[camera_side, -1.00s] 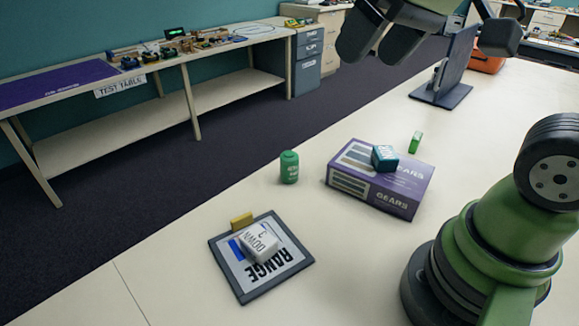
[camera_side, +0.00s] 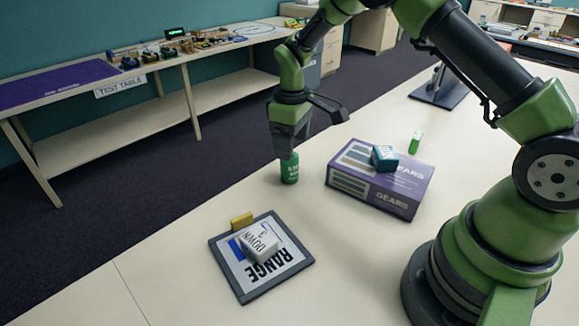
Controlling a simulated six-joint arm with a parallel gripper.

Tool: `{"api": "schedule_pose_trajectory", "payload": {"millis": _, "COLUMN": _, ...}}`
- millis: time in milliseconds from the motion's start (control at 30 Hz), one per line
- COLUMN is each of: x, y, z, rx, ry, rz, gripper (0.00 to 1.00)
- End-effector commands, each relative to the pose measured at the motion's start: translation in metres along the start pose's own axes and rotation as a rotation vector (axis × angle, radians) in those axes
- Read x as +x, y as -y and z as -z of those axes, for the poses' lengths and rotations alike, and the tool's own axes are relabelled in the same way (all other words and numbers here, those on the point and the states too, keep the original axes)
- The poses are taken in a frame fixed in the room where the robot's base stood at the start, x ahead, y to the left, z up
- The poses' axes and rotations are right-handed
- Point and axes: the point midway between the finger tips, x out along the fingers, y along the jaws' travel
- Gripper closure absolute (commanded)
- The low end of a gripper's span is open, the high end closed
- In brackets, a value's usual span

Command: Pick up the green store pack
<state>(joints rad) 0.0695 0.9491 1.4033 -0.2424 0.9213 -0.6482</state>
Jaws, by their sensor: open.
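A green cylindrical pack (camera_side: 290,172) with pale lettering stands upright near the far edge of the cream table, and I take it as the store pack. My gripper (camera_side: 287,152) is open and points down right at it, with the fingers overlapping its top in this view. The fingers hide part of its upper end, and I cannot tell whether they touch it. A smaller bright green upright piece (camera_side: 415,142) stands behind the gears box.
A purple gears box (camera_side: 385,194) with a teal block (camera_side: 384,157) on top lies to the right. A framed range board (camera_side: 290,265) carries a white block (camera_side: 259,243), with a yellow block (camera_side: 241,220) at its far edge. A dark stand (camera_side: 440,92) is farther back.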

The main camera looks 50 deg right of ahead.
Motion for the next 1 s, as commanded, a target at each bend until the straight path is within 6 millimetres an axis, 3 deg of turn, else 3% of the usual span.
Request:
{"api": "schedule_pose_trajectory", "payload": {"millis": 600, "x": 0.074, "y": -0.006, "z": 0.006, "rx": 0.002, "ry": -0.001, "rz": 0.002, "gripper": 0.26}}
{"api": "schedule_pose_trajectory", "payload": {"millis": 900, "x": 0.079, "y": -0.006, "z": 0.006, "rx": 0.002, "ry": -0.002, "rz": 0.002, "gripper": 0.26}}
{"api": "schedule_pose_trajectory", "payload": {"millis": 1000, "x": 0.079, "y": -0.006, "z": 0.006, "rx": 0.002, "ry": -0.002, "rz": 0.002, "gripper": 0.49}}
